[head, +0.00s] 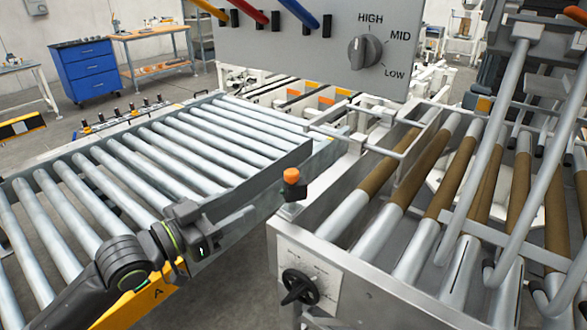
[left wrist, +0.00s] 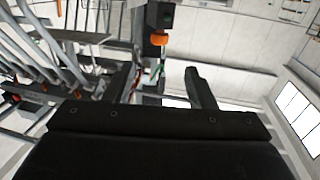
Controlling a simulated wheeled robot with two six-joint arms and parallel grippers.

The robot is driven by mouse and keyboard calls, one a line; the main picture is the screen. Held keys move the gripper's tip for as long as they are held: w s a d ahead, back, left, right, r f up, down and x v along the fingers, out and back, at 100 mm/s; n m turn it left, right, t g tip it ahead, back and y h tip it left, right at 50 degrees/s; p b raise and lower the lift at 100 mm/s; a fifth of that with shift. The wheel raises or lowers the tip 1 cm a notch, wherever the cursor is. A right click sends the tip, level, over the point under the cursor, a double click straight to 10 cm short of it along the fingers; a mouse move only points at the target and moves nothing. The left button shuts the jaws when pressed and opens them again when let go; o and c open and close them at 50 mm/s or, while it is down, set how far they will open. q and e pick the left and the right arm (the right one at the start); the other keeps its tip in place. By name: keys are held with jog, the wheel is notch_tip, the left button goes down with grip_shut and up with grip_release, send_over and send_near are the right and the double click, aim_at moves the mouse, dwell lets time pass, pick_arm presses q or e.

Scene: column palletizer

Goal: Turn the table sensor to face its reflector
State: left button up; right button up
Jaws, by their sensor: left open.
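The table sensor (head: 291,187) is a small dark block with an orange cap, at the corner between the roller table (head: 170,150) and the machine frame on the right. In the left wrist view the sensor (left wrist: 159,27) shows at the top, its orange part below the dark body. My left gripper (head: 248,216) is left of the sensor in the head view, pointing toward it and apart from it. Its two fingers (left wrist: 165,88) are spread with nothing between them. I cannot tell which way the sensor faces, and I cannot make out its reflector. My right gripper is not in view.
A grey panel (head: 300,45) with a HIGH/MID/LOW knob hangs at the top. A black knob (head: 299,287) is on the right frame's front. Brown-sleeved rollers (head: 430,160) and bent metal tubes (head: 510,130) fill the right. A blue cabinet (head: 85,70) stands far back left.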

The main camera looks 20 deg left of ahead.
aim_at(286, 178)
pick_arm(q)
jog(key=p+x, duration=0.1)
jog(key=x, duration=1.4)
jog(key=shift+w+d, duration=0.1)
jog(key=shift+w, duration=0.1)
jog(key=shift+w+d, duration=0.35)
jog(key=shift+w, duration=0.2)
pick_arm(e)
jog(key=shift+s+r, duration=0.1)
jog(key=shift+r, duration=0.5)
